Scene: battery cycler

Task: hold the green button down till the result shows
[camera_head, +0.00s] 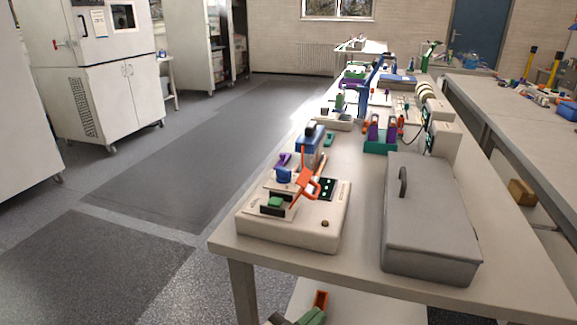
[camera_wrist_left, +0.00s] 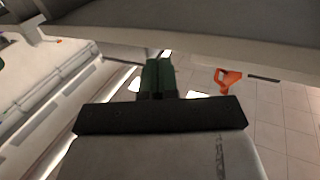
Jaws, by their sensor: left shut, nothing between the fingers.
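A cream tester box (camera_head: 290,234) stands on the near left corner of the bench. A green block-like part (camera_head: 275,202) sits in a dark holder on its top; I take it for the green button, though it is small. A dark panel with green lights (camera_head: 327,188) is to its right; no result can be read. My left gripper (camera_head: 316,312) is at the bottom edge of the head view, low and clear of the box. In the left wrist view its green fingers (camera_wrist_left: 158,76) are together with nothing between them. My right gripper is not in view.
An orange lever (camera_head: 307,187) rises from the tester's top. A large grey lidded case (camera_head: 428,220) stands to the right. Several devices crowd the bench behind. An orange part (camera_wrist_left: 228,80) shows right of my fingers in the wrist view. The floor left of the bench is clear.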

